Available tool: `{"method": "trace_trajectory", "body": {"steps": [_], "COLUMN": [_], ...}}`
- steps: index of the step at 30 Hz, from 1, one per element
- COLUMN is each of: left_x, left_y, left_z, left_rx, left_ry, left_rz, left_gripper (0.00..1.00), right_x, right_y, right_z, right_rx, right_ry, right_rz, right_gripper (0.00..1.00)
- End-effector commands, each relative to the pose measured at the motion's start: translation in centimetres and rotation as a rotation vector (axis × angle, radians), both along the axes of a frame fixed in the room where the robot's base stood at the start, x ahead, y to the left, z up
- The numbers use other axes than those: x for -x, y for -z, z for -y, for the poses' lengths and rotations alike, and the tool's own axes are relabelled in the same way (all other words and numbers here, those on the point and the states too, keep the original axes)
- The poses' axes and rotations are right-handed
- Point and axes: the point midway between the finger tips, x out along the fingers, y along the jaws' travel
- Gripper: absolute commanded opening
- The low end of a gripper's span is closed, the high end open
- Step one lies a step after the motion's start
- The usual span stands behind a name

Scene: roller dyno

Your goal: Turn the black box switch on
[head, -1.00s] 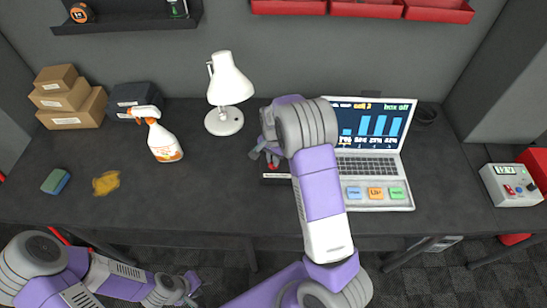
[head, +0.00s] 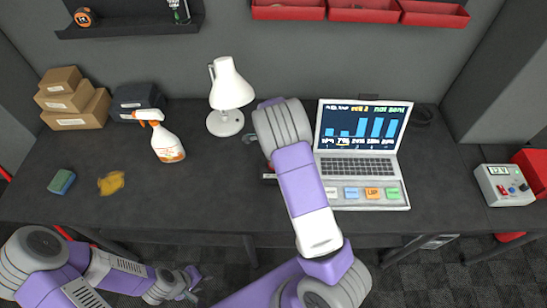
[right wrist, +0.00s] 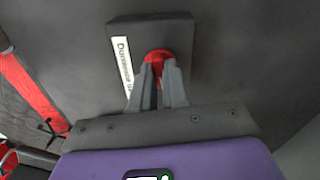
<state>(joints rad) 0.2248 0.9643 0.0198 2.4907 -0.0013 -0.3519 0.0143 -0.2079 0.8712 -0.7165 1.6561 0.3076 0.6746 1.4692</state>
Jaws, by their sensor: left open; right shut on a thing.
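The black box (right wrist: 185,30) shows in the right wrist view, with a white printed label along its left side and a red switch (right wrist: 158,56) on it. My right gripper (right wrist: 160,68) has its two grey fingers closed around the red switch. In the head view my right arm covers most of the box, and only a small edge of it (head: 268,178) shows left of the laptop. My left gripper (head: 190,284) is open and empty at the lower left, in front of the desk edge.
An open laptop (head: 355,167) with bar charts stands right of my right arm. A spray bottle (head: 163,140), a sponge (head: 61,182), a yellow cloth (head: 111,183) and boxes (head: 77,112) are left; a metered device (head: 502,185) is far right.

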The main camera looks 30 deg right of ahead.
Motion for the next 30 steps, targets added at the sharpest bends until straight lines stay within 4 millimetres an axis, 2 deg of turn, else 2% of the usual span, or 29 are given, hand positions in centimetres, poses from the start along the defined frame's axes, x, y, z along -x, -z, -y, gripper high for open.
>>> {"method": "trace_trajectory", "body": {"steps": [10,26,27,30], "left_x": [0.0,0.01,0.01,0.01], "left_y": [-0.76,-0.82,-0.82,-0.82], "left_z": [0.0,0.0,0.0,0.0], "left_rx": [0.0,0.0,0.0,0.0], "left_ry": [0.0,0.0,0.0,0.0], "left_rz": [0.0,0.0,0.0,0.0], "left_gripper": [0.43,0.43,0.43,0.43], "right_x": [-0.13,-0.15,-0.15,-0.13], "right_y": [-0.17,-0.13,-0.13,-0.12], "right_z": [0.07,0.08,0.08,0.07], "right_rx": [0.002,0.001,0.001,0.001], "right_ry": [0.136,0.161,0.161,0.16], "right_rz": [0.004,0.005,0.005,0.004], "right_gripper": [0.0,0.0,0.17,0.32]}}
